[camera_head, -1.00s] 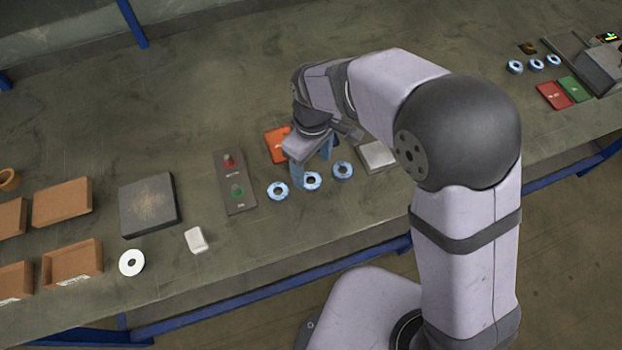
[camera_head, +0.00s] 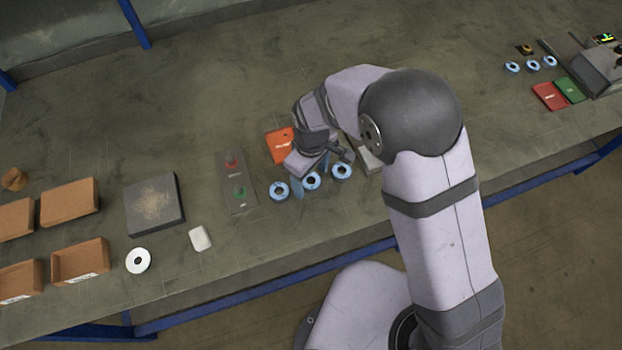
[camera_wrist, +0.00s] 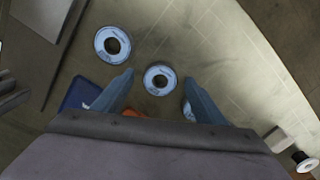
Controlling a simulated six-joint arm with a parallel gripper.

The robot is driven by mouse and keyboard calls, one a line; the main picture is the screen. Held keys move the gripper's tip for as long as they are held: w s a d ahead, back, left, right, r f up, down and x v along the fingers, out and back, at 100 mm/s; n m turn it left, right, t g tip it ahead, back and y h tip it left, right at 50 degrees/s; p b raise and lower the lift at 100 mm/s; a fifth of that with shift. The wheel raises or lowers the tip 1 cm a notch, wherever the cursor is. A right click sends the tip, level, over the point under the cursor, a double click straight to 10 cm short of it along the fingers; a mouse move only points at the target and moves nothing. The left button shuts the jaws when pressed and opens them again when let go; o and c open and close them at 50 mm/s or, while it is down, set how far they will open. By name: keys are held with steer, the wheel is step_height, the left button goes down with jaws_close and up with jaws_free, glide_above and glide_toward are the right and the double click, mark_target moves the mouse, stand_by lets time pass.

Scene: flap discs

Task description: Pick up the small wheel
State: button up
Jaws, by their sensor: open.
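Three light-blue wheels with dark centre holes lie in a row on the bench: a left one (camera_head: 279,198), a middle one (camera_head: 312,187) and a right one (camera_head: 341,177). Which one is the small wheel is hard to tell. My gripper (camera_head: 310,178) is open and points down over the row. In the wrist view, the middle wheel (camera_wrist: 148,80) sits between the two blue fingertips (camera_wrist: 158,77) and looks slightly smaller than the right wheel (camera_wrist: 101,46), which is clear of the fingers. The left wheel (camera_wrist: 187,112) is mostly hidden behind a finger. Contact is not visible.
An orange card (camera_head: 278,146) lies behind the wheels. A panel with red and green buttons (camera_head: 236,176) is to the left, with a white block (camera_head: 200,238) and a white disc (camera_head: 128,262) beyond. A grey plate (camera_head: 369,160) is right of the wheels, partly hidden by my arm.

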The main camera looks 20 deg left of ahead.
steer(key=c, duration=1.2)
step_height(320, 180, up, 10)
steer(key=b, duration=0.3)
steer(key=w+d+m+p, duration=0.1)
steer(key=w+d+p, duration=0.1)
steer(key=w+d, duration=0.2)
steer(key=w+d+f+m+p, duration=0.1)
steer(key=w+d+m+p, duration=0.1)
steer(key=w+d, duration=0.2)
steer(key=w+d+f+m+p, duration=0.1)
steer(key=w+d+m+p, duration=0.1)
steer(key=w+d, duration=0.3)
steer(key=shift+d+f+p, duration=0.15)
steer(key=shift+f+p, duration=0.1)
steer(key=shift+p, duration=0.25)
steer(key=shift+w+a+r, duration=0.15)
steer(key=shift+w+a, duration=0.3)
steer(key=shift+w, duration=0.3)
